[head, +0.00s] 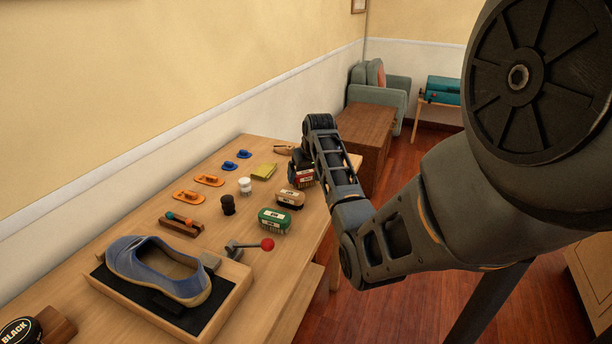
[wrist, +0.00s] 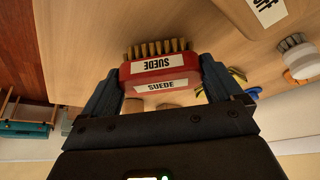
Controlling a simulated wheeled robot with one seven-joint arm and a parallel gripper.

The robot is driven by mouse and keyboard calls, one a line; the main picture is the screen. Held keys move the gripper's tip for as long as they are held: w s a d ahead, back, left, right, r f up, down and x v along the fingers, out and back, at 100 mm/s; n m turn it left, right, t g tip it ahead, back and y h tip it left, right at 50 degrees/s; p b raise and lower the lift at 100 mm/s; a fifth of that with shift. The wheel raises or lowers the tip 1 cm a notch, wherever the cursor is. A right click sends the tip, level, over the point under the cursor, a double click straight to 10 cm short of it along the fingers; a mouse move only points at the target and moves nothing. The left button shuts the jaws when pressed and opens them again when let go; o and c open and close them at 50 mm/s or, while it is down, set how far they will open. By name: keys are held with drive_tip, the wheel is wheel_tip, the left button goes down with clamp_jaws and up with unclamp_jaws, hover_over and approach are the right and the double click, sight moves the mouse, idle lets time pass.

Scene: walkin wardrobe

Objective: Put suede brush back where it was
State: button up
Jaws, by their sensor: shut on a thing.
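The suede brush (wrist: 160,70) has a red body, two white SUEDE labels and tan bristles. In the wrist view it sits between the two fingers of my gripper (wrist: 158,82), which is shut on it. In the head view my gripper (head: 301,165) is over the far right part of the wooden table (head: 120,225), and a part of the red brush (head: 304,178) shows below it. My arm hides some of that area. I cannot tell whether the bristles touch the table.
A brown brush (head: 290,199) and a green brush (head: 274,220) stand nearby towards the front. A blue shoe (head: 160,268) rests on a tray with a red-knobbed lever (head: 267,244). Several small orange and blue items line the back.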

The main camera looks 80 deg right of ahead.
drive_tip(key=shift+f, duration=0.5)
drive_tip(key=shift+f, duration=0.2)
drive_tip(key=o, duration=0.8)
drive_tip(key=shift+r, duration=0.15)
drive_tip(key=v, duration=1.2)
drive_tip(key=shift+d+r, duration=0.1)
